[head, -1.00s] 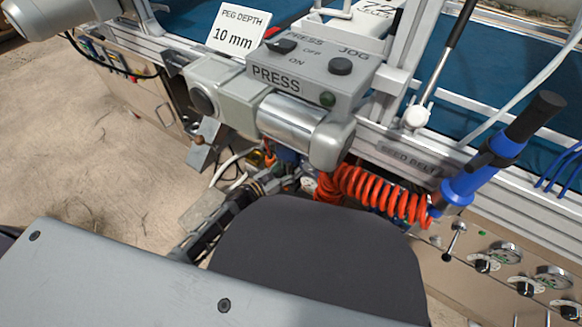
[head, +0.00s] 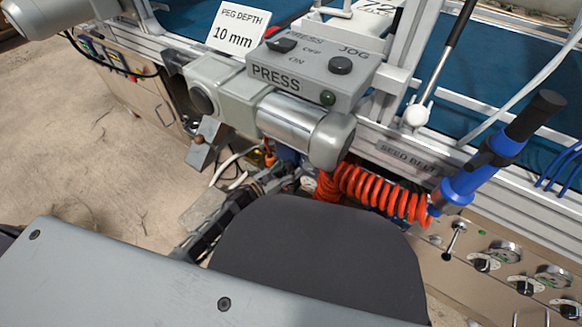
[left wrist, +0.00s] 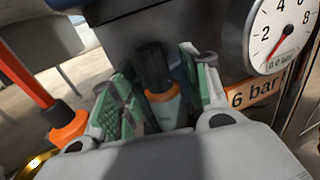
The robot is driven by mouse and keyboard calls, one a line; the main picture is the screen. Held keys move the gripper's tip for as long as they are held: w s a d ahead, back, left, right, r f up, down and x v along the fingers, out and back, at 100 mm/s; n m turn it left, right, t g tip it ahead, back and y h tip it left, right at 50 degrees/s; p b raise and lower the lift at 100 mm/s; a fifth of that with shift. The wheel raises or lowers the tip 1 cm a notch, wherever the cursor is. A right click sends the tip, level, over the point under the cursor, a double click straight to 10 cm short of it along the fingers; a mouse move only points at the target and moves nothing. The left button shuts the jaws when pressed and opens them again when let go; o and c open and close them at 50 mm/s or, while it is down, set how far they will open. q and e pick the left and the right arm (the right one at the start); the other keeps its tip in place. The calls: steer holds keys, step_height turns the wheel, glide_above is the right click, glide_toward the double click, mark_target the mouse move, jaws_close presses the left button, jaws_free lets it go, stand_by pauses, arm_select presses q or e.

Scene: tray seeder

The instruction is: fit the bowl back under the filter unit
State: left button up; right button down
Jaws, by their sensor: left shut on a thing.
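My left gripper (head: 274,179) is low under the press, partly hidden by the machine above it and by grey and dark parts in front. My right gripper is not in view.
A pressure gauge (left wrist: 283,32) and an orange "6 bar" label (left wrist: 256,92) sit close on the right. An orange fitting (left wrist: 66,124) is on the left. The PRESS box (head: 310,75) and coiled orange hose (head: 375,192) are near the gripper. Bare floor lies left.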

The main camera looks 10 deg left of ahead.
arm_select(q)
steer(key=o, duration=1.1)
steer(key=shift+s+a+f, duration=0.1)
steer(key=shift+s, duration=0.05)
steer(key=shift+v, duration=5.8)
